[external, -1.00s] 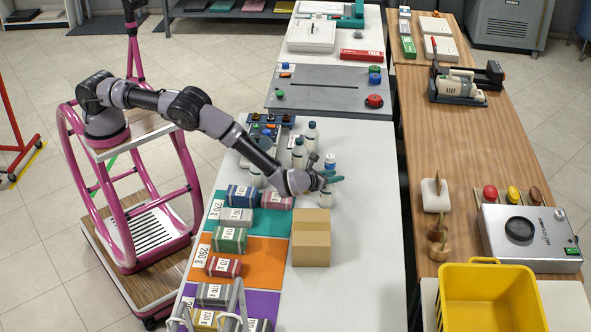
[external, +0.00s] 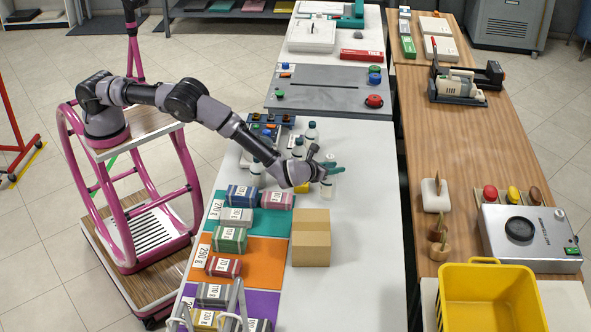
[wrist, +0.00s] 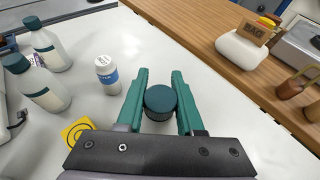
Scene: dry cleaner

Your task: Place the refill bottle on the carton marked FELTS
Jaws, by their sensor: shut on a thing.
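My gripper (external: 331,171) has green fingers and is shut on a pale bottle (external: 328,190) with a dark teal cap, held upright over the white table. In the wrist view, my gripper (wrist: 160,100) has its fingers on both sides of the bottle's cap (wrist: 160,101), which hides the body below. A brown carton (external: 311,239) stands on the table in front of the bottle in the external view, apart from it. The carton is not in the wrist view.
Other teal-capped bottles (wrist: 40,85) and a small white bottle with a blue band (wrist: 107,75) stand close by. Labelled bundles (external: 242,195) lie on coloured mats left of the carton. The table right of the carton is clear.

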